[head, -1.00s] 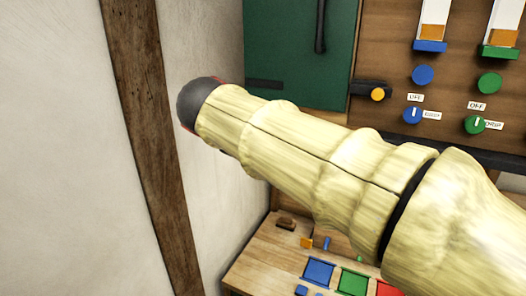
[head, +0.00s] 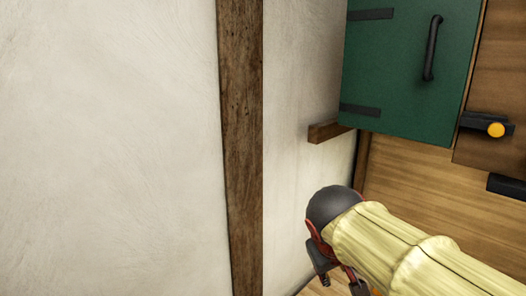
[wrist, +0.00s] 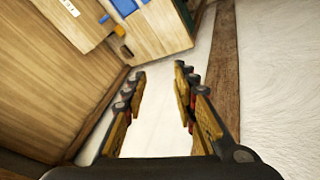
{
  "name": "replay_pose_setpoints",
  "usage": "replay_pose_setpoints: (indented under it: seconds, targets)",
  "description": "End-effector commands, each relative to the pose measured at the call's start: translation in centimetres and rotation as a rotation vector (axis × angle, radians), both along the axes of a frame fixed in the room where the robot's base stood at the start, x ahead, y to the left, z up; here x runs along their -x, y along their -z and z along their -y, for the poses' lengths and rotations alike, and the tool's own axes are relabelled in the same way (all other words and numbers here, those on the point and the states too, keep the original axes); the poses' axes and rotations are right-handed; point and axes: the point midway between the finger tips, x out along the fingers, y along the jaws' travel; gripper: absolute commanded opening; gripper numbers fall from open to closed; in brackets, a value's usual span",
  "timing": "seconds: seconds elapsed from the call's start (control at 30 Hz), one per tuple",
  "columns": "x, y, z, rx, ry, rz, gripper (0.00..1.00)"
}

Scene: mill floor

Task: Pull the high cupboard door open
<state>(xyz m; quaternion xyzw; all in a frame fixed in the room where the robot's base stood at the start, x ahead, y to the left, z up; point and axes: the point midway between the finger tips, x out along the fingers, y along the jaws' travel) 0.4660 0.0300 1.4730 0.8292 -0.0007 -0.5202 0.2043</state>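The high cupboard door (head: 400,75) is green, with dark hinge straps on its left side. It looks shut. Its black vertical bar handle (head: 432,48) is near the right edge. My gripper (head: 338,288) is low in the head view, below the door and apart from it, partly cut off by the bottom edge. In the wrist view my gripper (wrist: 160,75) has its two fingers spread with nothing between them.
A wooden post (head: 240,150) stands against the white wall at the left. A wooden bracket (head: 330,131) is under the cupboard. A black latch with an orange knob (head: 496,130) is right of the door.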

Motion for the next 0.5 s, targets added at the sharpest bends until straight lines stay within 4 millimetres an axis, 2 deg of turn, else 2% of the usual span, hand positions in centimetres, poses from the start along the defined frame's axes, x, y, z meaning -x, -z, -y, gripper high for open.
replay_pose_setpoints:
  seconds: [0.03,0.2,0.4,0.5]
  targets:
    - [2.4,4.1,0.2,-0.046,0.004,-0.02,0.28]
    - [8.9,13.1,0.2,-0.193,0.036,-0.056,0.28]
    - [14.4,21.4,0.7,-0.319,0.119,-0.043,0.28]
    - [16.2,24.2,1.3,-0.348,0.16,-0.023,0.28]
